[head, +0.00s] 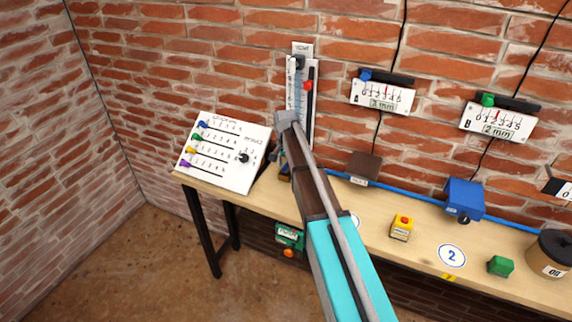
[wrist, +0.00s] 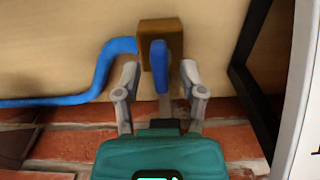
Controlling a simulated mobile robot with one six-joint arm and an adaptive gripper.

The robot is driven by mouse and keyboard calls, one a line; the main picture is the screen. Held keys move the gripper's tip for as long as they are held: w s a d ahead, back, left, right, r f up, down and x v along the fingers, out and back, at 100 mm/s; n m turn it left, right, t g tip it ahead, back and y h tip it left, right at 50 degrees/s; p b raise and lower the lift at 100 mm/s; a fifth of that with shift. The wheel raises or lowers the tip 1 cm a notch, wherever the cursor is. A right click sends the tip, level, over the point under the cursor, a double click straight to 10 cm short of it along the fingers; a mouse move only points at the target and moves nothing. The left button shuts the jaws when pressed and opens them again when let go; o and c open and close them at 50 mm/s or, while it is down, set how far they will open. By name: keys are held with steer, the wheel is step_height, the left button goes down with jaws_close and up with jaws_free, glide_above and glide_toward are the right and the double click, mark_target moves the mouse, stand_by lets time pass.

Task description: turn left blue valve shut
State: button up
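The blue valve handle (wrist: 158,66) stands upright in the wrist view on a brown block (wrist: 173,42). A blue hose (wrist: 85,97) reaches the block from the left. My gripper (wrist: 159,72) is open, with one finger on each side of the handle. Gaps show between the fingers and the handle, and nothing is gripped. In the head view my arm runs up to the left end of the bench and hides most of the valve and the gripper.
A white panel (head: 222,150) with coloured knobs stands left of my arm. An upright gauge (head: 309,100) is on the brick wall behind. Along the bench (head: 375,225) are a yellow box with a red button (head: 402,227), a blue box (head: 464,199) and a green block (head: 500,266).

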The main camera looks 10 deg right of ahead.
mark_target(286, 164)
steer(key=shift+n, duration=0.6)
steer(key=n, duration=0.3)
steer(key=shift+n, duration=0.3)
steer(key=n, duration=1.3)
step_height(286, 164, up, 12)
steer(key=p, duration=1.2)
steer(key=s+f+m+b, duration=0.3)
steer(key=s+f+b, duration=0.1)
steer(key=s, duration=0.6)
steer(key=s+f+m+b, duration=0.4)
steer(key=s, duration=0.6)
steer(key=s+f+m+b, duration=0.3)
steer(key=s+f+b, duration=0.1)
steer(key=s, duration=0.6)
steer(key=shift+s, duration=0.2)
